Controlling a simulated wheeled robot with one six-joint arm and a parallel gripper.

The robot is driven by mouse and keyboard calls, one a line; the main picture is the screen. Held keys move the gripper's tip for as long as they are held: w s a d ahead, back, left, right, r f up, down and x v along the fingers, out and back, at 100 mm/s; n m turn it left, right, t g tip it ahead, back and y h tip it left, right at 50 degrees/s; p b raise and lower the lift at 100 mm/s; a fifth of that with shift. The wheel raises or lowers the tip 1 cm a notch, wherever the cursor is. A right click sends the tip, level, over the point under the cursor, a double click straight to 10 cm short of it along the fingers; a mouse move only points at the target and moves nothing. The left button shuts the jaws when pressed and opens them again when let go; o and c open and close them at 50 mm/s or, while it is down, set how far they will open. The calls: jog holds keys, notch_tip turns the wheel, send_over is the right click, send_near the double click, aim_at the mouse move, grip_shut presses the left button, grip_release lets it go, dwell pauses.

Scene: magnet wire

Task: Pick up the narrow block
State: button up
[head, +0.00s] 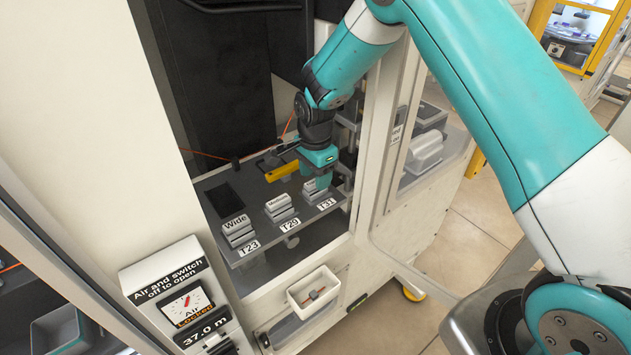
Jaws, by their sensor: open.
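Three stepped grey blocks stand in a row on a grey shelf inside the machine. The left block (237,230) is labelled "Wide" above T23, and the middle block (280,208) reads "Medium" above T29. The right block (313,192), above the T31 tag, is partly covered by my gripper and I cannot read its label; by its place in the row it looks like the narrow block. My gripper (317,181) is open and points down right over this block. The fingertips are small and partly hidden, so I cannot tell whether they touch it.
A yellow bar (282,171) lies behind the blocks, left of my gripper. The machine's white door post (374,150) stands close on the right. A white bin (314,292) hangs in front below the shelf. A gauge panel (183,303) is at the lower left.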

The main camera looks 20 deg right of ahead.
jog(key=shift+f, duration=1.2)
jog(key=c, duration=0.8)
jog(key=shift+r, duration=0.1)
